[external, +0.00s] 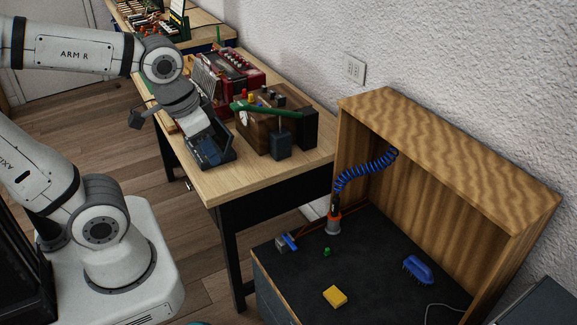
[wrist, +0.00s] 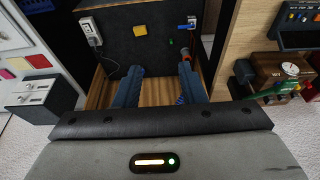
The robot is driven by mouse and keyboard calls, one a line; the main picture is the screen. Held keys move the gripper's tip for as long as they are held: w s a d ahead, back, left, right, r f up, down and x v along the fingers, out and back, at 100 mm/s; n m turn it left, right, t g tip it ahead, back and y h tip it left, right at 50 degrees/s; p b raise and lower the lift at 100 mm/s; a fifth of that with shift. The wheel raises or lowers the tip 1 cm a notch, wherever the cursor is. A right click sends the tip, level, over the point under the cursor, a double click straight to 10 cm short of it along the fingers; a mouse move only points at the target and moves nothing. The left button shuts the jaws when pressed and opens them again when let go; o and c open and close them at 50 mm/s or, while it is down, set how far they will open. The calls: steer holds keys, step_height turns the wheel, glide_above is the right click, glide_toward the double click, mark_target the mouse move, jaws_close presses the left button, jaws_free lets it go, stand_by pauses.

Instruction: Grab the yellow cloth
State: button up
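The yellow cloth (external: 335,296) is a small, flat, folded-looking yellow square. It lies on the dark top of the workbench with the wooden hood, near its front. It also shows in the wrist view (wrist: 140,30), beyond my fingertips and slightly left of the gap between them. My gripper (external: 222,158) is over the wooden table at the back, up and left of the cloth and well apart from it. In the wrist view my two blue fingers (wrist: 160,70) are spread wide with nothing between them.
The wooden hood (external: 455,150) stands around the bench's back and sides. A blue hose (external: 366,173) with a red-collared nozzle hangs inside. A blue brush (external: 418,269), a small green piece (external: 327,252) and a blue-handled tool (external: 287,242) lie near the cloth. The wooden table (external: 225,188) holds several boxes.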

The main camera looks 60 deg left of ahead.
steer(key=shift+o, duration=0.3)
steer(key=o, duration=1)
steer(key=n+g+b, duration=0.1)
steer(key=g+b, duration=0.2)
steer(key=b, duration=2.1)
glide_above(335, 294)
steer(key=d, duration=0.1)
step_height(335, 294, down, 51)
steer(key=shift+w+r, duration=0.1)
steer(key=shift+a+f+b, duration=0.25)
steer(key=shift+f+b, duration=0.1)
steer(key=shift+f, duration=1.6)
steer(key=shift+a+f+b, duration=0.2)
steer(key=shift+f+b, duration=0.1)
steer(key=shift+f, duration=1.6)
